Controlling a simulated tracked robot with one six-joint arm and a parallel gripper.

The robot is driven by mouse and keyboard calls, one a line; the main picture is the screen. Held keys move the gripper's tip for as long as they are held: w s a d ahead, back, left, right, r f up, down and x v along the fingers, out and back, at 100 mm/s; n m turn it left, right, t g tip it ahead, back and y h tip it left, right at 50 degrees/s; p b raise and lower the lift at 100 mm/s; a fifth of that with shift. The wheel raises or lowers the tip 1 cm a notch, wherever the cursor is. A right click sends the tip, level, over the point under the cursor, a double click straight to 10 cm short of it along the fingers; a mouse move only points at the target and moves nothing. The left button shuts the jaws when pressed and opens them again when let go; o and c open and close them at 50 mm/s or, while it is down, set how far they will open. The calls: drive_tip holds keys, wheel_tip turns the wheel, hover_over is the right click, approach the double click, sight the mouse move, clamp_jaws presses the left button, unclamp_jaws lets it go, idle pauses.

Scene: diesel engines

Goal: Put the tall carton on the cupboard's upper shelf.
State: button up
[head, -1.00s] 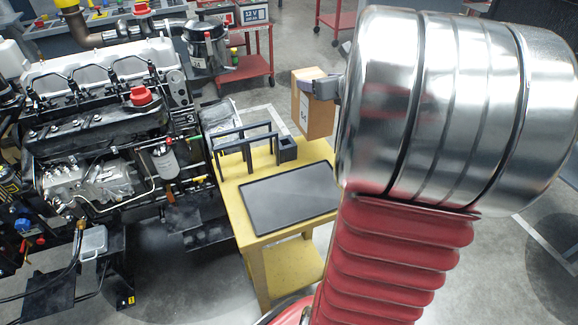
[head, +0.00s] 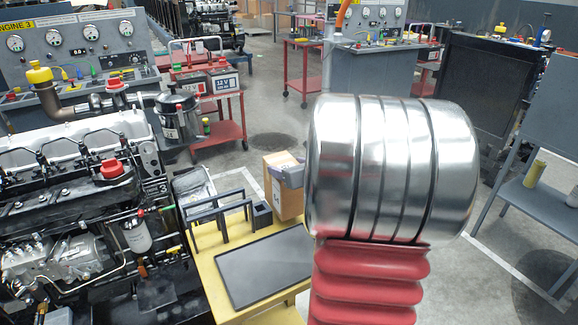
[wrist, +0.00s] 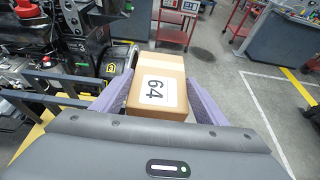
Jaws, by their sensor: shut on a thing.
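The tall carton is a brown cardboard box (wrist: 159,88) with a white label reading 64 in the wrist view. It also shows in the head view (head: 283,200), at the far right corner of the yellow table. My gripper (wrist: 155,108) is shut on the carton, with a purple-grey finger on each side of it. In the head view my gripper (head: 292,176) is partly hidden behind my silver wrist. I cannot tell from these frames whether the carton's bottom touches anything. I make out no cupboard for certain; a grey shelf unit (head: 530,205) stands at the right edge.
The yellow table (head: 215,285) holds a black tray (head: 263,266) and a dark rack (head: 218,208). A large engine (head: 75,200) fills the left. Red carts (head: 222,125) and a grey control bench (head: 370,65) stand behind. Open floor lies between them.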

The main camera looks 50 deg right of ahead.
drive_tip(key=shift+f, duration=1.75)
drive_tip(key=o, duration=2.1)
drive_tip(key=shift+f, duration=0.1)
drive_tip(key=shift+v, duration=6.05)
drive_tip(key=shift+w, duration=0.1)
